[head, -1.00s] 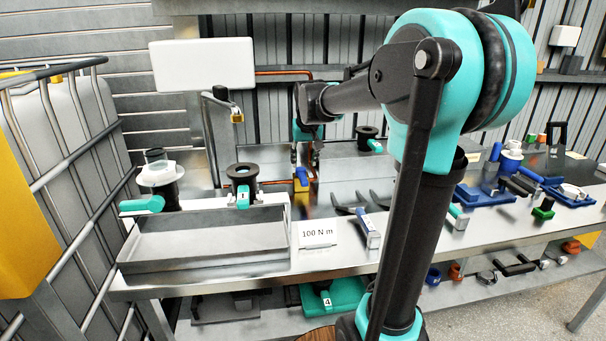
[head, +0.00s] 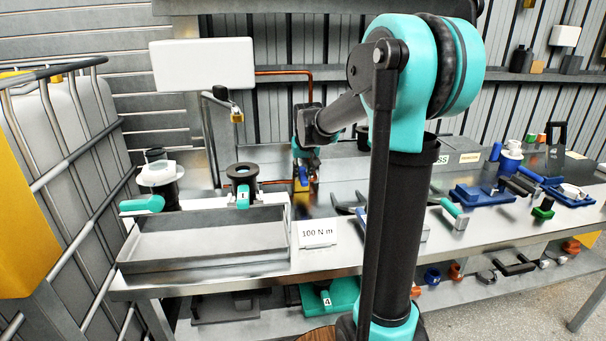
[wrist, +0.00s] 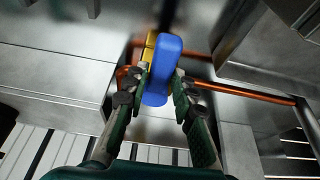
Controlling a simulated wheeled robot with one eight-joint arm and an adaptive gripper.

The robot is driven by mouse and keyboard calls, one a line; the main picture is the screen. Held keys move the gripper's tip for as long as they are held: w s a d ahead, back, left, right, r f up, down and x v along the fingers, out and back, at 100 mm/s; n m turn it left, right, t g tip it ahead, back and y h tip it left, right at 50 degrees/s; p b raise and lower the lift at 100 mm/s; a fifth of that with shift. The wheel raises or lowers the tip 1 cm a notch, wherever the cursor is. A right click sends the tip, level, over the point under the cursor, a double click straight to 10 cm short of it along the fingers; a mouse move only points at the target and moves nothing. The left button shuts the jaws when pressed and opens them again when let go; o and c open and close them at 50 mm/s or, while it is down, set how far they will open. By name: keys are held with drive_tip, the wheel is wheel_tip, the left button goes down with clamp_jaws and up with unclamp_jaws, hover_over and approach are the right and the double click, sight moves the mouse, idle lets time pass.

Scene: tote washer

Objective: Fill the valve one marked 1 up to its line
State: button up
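The valve marked 1 (head: 242,196) has a teal body with a white tag and a wide black cup (head: 242,173) on top. It stands behind the grey tray, and its fill line and inside level cannot be made out. My gripper (head: 306,172) is to its right, near a small blue and yellow part at the back of the bench. In the wrist view my gripper (wrist: 160,85) has its fingers apart, one on each side of a blue handle (wrist: 161,68). A gap shows beside the right finger. Yellow shows behind the handle.
A grey tray (head: 205,262) fills the bench front left. Behind it is another teal-handled valve (head: 145,204) with a white-collared cup (head: 158,176). A copper pipe (wrist: 245,91) runs behind the blue handle. A 100 N m card (head: 318,233) stands right of the tray.

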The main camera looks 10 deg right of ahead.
clamp_jaws()
drive_tip(key=shift+d+n+y, duration=0.5)
drive_tip(key=shift+d+n, duration=0.05)
drive_tip(key=shift+n, duration=0.65)
drive_tip(key=o, duration=0.5)
unclamp_jaws()
drive_tip(key=shift+o, duration=0.2)
drive_tip(key=a+v, duration=0.1)
drive_tip(key=v, duration=1.1)
drive_tip(key=shift+d, duration=0.45)
